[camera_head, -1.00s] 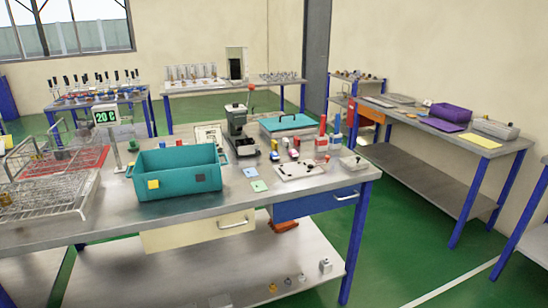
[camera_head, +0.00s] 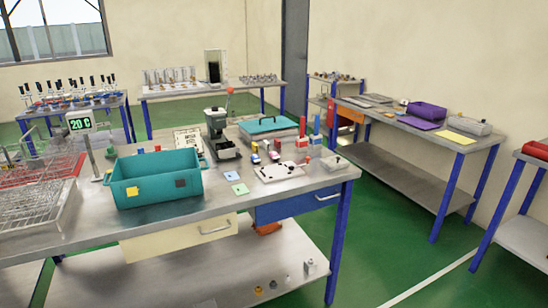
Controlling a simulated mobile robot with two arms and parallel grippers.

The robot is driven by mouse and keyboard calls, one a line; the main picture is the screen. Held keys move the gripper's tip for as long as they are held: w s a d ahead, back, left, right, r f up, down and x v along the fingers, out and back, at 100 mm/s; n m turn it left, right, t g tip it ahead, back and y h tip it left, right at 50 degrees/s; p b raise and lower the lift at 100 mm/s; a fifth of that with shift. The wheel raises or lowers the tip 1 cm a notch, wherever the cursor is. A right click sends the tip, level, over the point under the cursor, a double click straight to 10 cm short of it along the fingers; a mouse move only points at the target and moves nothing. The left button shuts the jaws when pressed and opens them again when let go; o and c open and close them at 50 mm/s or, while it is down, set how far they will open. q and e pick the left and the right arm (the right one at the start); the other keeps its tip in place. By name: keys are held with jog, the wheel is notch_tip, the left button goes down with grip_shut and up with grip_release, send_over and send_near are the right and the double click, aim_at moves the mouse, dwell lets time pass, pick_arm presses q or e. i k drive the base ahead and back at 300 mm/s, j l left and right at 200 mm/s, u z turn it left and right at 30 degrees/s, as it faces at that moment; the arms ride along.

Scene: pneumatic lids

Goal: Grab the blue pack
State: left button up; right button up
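No thing is plainly recognisable as the blue pack. Two small items with blue parts, a left one (camera_head: 255,154) and a right one (camera_head: 273,156), stand on the near workbench (camera_head: 215,211), behind a white plate. A small red and blue item (camera_head: 316,132) stands farther back on the same bench. They are too small to tell which, if any, is a pack. Neither of my grippers shows in this view.
A right-hand bench (camera_head: 420,127) holds a purple box (camera_head: 427,111). Green floor (camera_head: 395,240) lies open between the benches. Another bench (camera_head: 524,240) stands at the right edge.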

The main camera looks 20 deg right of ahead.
aim_at(255, 159)
jog(key=i+l+u, duration=0.15)
jog(key=l, duration=0.15)
jog(key=i+l+u, duration=0.1)
jog(key=l, duration=0.25)
jog(key=i+l+u, duration=0.15)
jog(key=l, duration=0.2)
jog(key=i+l+u, duration=0.1)
jog(key=l, duration=0.25)
jog(key=i+l+u, duration=0.15)
jog(key=l, duration=0.2)
